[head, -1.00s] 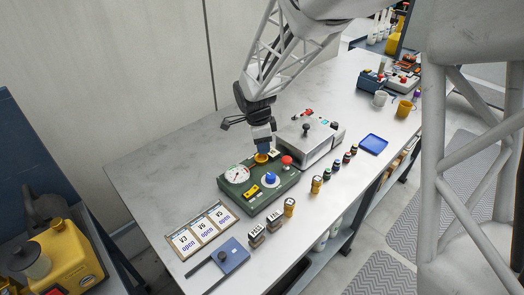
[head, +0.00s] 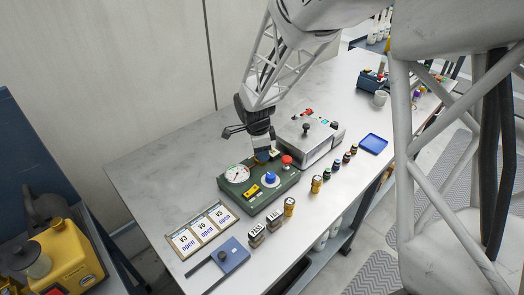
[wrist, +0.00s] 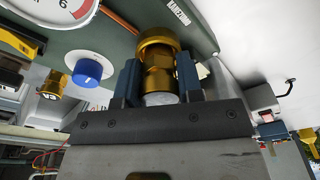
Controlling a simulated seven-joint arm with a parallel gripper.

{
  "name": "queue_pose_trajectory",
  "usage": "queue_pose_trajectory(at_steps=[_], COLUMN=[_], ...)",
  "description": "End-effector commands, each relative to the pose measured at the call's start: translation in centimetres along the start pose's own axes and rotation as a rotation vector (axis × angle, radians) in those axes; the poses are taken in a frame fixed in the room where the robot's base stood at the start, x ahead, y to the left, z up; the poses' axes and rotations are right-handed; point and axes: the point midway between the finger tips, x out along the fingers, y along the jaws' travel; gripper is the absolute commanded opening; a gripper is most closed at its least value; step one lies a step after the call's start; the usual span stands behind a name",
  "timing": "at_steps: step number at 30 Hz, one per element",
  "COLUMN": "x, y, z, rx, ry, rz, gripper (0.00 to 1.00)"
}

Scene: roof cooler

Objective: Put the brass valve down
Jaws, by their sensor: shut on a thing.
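My gripper (head: 262,153) is over the back part of the green gauge panel (head: 238,192), beside its white dial. In the wrist view my gripper (wrist: 158,85) is shut on a brass valve (wrist: 157,52), a finger on each side of its body, with its round brass end pointing away from the wrist. In the head view the valve is mostly hidden by the fingers. I cannot tell whether it touches the panel. Two more brass pieces, one nearer (head: 289,206) and one farther (head: 316,184), stand on the table in front of the panel.
The panel carries a blue knob (head: 270,177), a red button (head: 286,160) and a yellow piece (head: 253,191). A grey box (head: 311,146) stands close behind it on the right. Cards (head: 203,233) lie at the front left. The blue tray (head: 374,143) looks empty; the left tabletop is clear.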

Motion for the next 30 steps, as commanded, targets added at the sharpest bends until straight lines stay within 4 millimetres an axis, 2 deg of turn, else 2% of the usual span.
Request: queue_pose_trajectory(at_steps=[12, 13, 16, 23, 26, 30], x=[1.5, 1.6, 1.7, 1.5, 1.0, -0.4], y=[0.2, 0.2, 0.3, 0.3, 0.3, 0.3], z=[0.2, 0.2, 0.2, 0.1, 0.1, 0.0], rx=[-0.002, -0.002, -0.003, -0.003, -0.003, -0.002], ry=[0.001, 0.001, 0.001, 0.001, 0.001, 0.001], rz=[0.01, 0.011, 0.012, 0.012, 0.012, 0.011], gripper=[0.02, 0.35, 0.51, 0.53, 0.53, 0.6])
